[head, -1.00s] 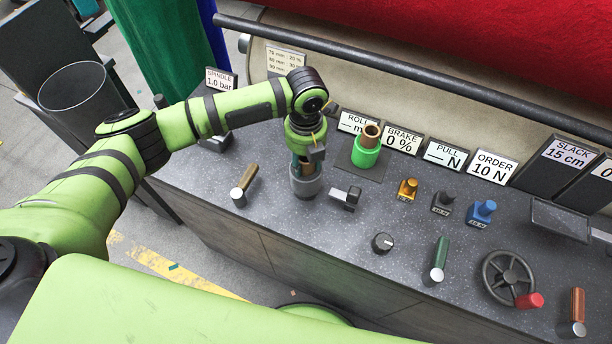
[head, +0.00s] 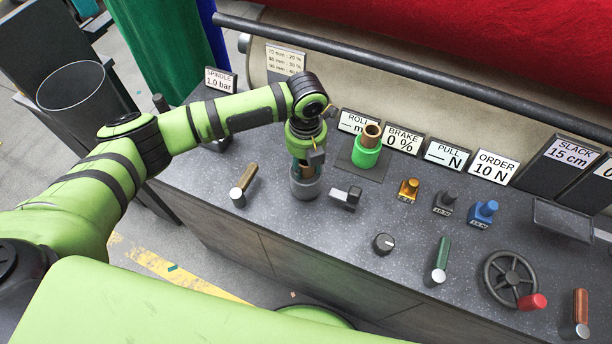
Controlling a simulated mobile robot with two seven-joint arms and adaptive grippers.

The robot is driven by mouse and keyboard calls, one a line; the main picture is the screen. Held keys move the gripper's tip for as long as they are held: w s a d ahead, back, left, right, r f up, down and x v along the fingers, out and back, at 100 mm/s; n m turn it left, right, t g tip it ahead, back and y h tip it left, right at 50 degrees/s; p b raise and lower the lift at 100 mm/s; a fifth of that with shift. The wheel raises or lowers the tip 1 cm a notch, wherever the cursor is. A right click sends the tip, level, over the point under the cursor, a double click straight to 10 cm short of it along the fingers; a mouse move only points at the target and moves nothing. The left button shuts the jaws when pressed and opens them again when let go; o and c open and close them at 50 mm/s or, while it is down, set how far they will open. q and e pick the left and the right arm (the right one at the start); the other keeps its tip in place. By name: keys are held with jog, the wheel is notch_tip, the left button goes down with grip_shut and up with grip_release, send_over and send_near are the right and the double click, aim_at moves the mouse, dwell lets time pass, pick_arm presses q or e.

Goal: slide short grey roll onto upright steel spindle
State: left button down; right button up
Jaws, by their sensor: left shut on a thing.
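The short grey roll (head: 305,187) stands upright at the middle of the bench, with a brown core showing at its top. My left gripper (head: 305,164) points down at the roll's top and is shut on it. The fingertips are partly hidden by the wrist and the roll. I cannot tell whether the roll touches the bench top. The upright steel spindle cannot be made out; whether it is hidden behind or inside the roll, I cannot tell. My right gripper is out of view.
A green roll with a brown core (head: 367,152) stands on a dark pad to the right. A dark bar (head: 400,72) runs along the back.

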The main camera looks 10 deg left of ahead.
pick_arm(q)
jog(key=c, duration=0.6)
grip_release()
jog(key=shift+c, duration=0.2)
jog(key=shift+f, duration=0.1)
notch_tip(320, 180, up, 12)
dwell(0.4)
